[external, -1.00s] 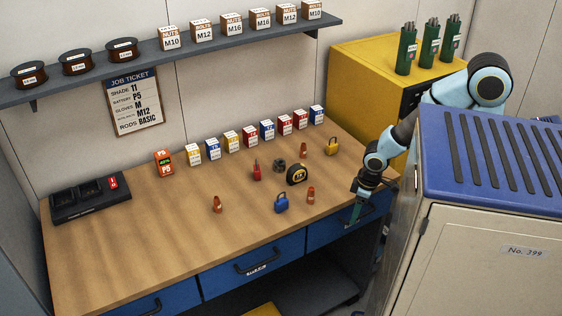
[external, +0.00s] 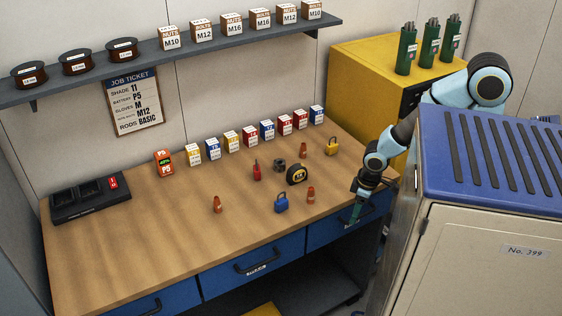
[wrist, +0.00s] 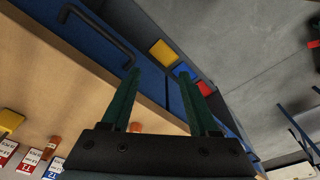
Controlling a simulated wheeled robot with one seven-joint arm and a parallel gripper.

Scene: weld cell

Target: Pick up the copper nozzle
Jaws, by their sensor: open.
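Three small copper-orange pieces that look like nozzles stand apart on the wooden bench: one at the front left (external: 216,204), one at the front right (external: 310,195) and one farther back (external: 303,150). I cannot tell which one the task means. My gripper (external: 355,214) hangs past the bench's front right edge, pointing down beside the blue drawers, to the right of all three. In the wrist view its two green fingers (wrist: 160,76) are apart with nothing held between them.
Near the pieces are a blue padlock (external: 281,203), a tape measure (external: 297,174), a red item (external: 257,170), a dark block (external: 279,165) and a yellow padlock (external: 332,146). Small boxes (external: 249,137) line the back. A large cabinet (external: 480,250) stands right. The bench's front left is clear.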

